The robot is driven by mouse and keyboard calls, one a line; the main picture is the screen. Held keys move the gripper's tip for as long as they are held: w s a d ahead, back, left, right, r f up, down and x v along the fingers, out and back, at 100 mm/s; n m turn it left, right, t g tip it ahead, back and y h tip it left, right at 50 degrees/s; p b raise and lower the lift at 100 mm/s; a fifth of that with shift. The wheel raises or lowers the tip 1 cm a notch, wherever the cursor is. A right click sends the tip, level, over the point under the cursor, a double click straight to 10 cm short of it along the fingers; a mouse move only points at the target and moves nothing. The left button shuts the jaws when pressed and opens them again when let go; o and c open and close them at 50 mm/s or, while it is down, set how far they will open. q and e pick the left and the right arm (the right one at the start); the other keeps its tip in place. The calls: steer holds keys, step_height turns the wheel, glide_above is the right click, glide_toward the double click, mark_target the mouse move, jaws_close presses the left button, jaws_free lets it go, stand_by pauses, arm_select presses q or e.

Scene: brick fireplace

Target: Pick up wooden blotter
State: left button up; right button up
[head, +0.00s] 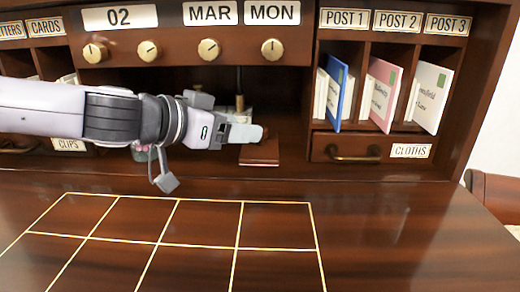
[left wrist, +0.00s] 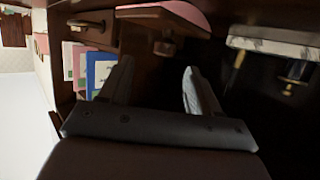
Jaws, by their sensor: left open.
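The wooden blotter (head: 260,153) is a small reddish-brown block at the front of the dark central opening of the desk. In the left wrist view the blotter (left wrist: 164,26) shows a pink curved face and a knob pointing toward the gripper. My left gripper (head: 254,134) is just above and in front of it in the head view, hiding part of it. In the left wrist view the left gripper (left wrist: 158,65) is open, its fingers on either side of the line to the knob, with a visible gap and nothing between them. My right gripper is not in view.
A drawer labelled CLOTHS (head: 352,150) and post slots with blue, pink and white cards (head: 383,92) stand to the right. A row of dials (head: 208,49) runs above the opening. A metal-necked object (head: 240,103) stands behind the gripper. The gold-gridded desktop (head: 400,225) is clear.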

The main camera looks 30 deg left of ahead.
mark_target(251, 148)
arm_select(q)
steer(key=w, duration=0.1)
steer(key=w+f, duration=0.1)
steer(key=shift+w+d+f+b, duration=0.1)
steer(key=shift+w+b, duration=0.25)
steer(key=shift+x, duration=0.95)
jaws_close()
